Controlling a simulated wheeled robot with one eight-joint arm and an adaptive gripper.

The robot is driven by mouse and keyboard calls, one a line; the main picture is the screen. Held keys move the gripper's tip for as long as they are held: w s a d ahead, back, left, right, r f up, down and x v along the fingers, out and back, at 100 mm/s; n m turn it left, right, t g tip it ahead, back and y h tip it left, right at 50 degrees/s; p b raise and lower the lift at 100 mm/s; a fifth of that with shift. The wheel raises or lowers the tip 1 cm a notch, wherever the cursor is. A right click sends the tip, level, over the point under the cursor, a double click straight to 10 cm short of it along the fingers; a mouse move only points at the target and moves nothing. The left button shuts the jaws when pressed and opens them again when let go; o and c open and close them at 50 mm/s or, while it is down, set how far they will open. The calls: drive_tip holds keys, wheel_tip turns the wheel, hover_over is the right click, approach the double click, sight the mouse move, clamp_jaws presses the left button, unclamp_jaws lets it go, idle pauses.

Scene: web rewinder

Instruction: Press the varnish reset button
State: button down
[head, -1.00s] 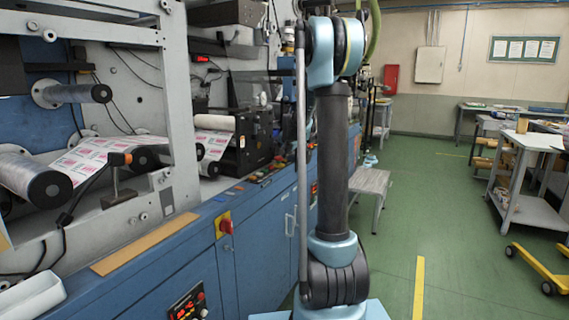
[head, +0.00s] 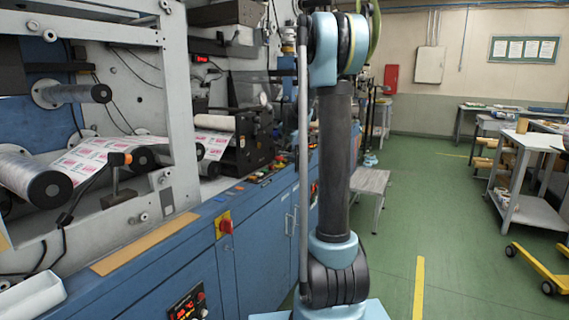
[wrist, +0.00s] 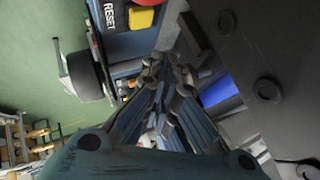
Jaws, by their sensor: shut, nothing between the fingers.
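In the wrist view, a dark blue panel at the top bears a white RESET label (wrist: 113,15), turned on its side. A yellow button-like part (wrist: 141,17) sits just beside the label, and a red rounded part (wrist: 172,5) is cut off by the top edge. I cannot read any varnish wording. My gripper (wrist: 164,66) is shut and empty, its fingertips in the picture just below the yellow part. A gap shows between them in the picture; I cannot tell the depth. In the head view my arm hides the gripper and that panel.
A dark machine block with round bolts (wrist: 268,89) fills the right of the wrist view, close to the fingers. A black cylinder (wrist: 84,78) stands out at left. In the head view, blue cabinets (head: 262,225) run along the left; green floor (head: 460,225) is open at right.

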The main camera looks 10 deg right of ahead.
drive_tip(key=shift+r, duration=1.15)
drive_tip(key=shift+s, duration=0.35)
drive_tip(key=s+f+n+g, duration=0.2)
drive_tip(key=s+f, duration=0.1)
drive_tip(key=s, duration=1.2)
drive_tip(key=s+f+n+g, duration=0.1)
drive_tip(key=s+f+n, duration=0.15)
drive_tip(key=s, duration=1.15)
drive_tip(key=s+f+n+g, duration=0.1)
drive_tip(key=s+f, duration=0.3)
drive_tip(key=s, duration=0.5)
drive_tip(key=s+f+n+g, duration=0.1)
drive_tip(key=s+f+n, duration=0.1)
drive_tip(key=s+f, duration=0.3)
drive_tip(key=s+f+n+g, duration=0.1)
drive_tip(key=s+f, duration=0.4)
drive_tip(key=s, duration=0.7)
drive_tip(key=shift+s+a+f+n+g, duration=0.25)
drive_tip(key=shift+s+n+g, duration=0.1)
drive_tip(key=shift+g, duration=0.15)
